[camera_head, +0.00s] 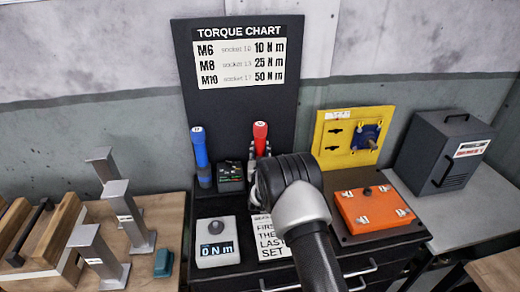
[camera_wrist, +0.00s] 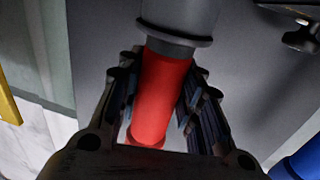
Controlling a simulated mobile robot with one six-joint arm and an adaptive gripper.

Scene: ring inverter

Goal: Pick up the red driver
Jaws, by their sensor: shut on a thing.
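The red driver (camera_head: 260,134) stands upright at the back of the black cabinet, in front of the torque chart board. Its lower part is hidden behind my arm in the head view. My gripper (camera_head: 257,150) is at the driver. In the wrist view my gripper (camera_wrist: 158,105) has its two fingers on either side of the red handle (camera_wrist: 160,95), shut on it. A grey collar (camera_wrist: 178,30) of the driver lies beyond the fingers. I cannot tell whether the driver is clear of its support.
A blue driver (camera_head: 200,155) stands left of the red one, with a small dark device (camera_head: 231,177) between them. A dial box (camera_head: 217,243) is at the front left. A yellow panel (camera_head: 345,138) and orange box (camera_head: 374,208) are at the right. Grey metal stands (camera_head: 122,210) are further left.

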